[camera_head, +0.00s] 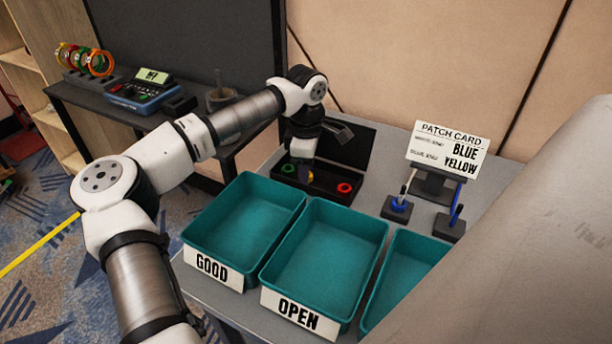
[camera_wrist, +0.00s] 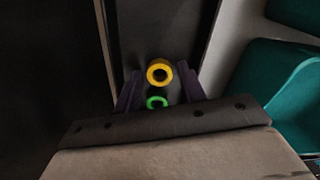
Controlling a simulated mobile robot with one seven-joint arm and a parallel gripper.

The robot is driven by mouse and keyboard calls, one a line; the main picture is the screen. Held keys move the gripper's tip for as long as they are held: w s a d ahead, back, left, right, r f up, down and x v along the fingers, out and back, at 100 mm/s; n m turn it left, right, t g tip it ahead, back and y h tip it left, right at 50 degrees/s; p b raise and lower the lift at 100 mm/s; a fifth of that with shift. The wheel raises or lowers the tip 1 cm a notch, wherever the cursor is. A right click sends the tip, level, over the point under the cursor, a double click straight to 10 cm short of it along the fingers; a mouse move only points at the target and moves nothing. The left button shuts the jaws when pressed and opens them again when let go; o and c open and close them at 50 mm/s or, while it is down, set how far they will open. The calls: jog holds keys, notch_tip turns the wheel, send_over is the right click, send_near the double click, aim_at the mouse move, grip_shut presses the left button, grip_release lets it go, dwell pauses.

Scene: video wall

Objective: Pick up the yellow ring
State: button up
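The yellow ring (camera_wrist: 159,62) shows whole in the wrist view, between my gripper's two dark fingers with a gap on each side. In the head view only part of the yellow ring (camera_head: 308,177) shows, beside my gripper (camera_head: 304,177). The ring is in a black open box (camera_head: 324,195) on the grey table. My gripper (camera_wrist: 160,84) is open, pointing down over the box, and holds nothing. How high the fingertips are above the ring I cannot tell.
A green ring (camera_wrist: 157,97) is close to the yellow one, and a red ring (camera_head: 344,187) is at the box's right. The raised black lid (camera_head: 360,150) stands behind. Teal trays (camera_head: 318,265) stand in front; a patch card (camera_head: 448,148) and plug stands (camera_head: 396,207) are right.

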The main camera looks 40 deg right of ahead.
jog(key=c, duration=0.7)
jog(key=shift+r, duration=0.1)
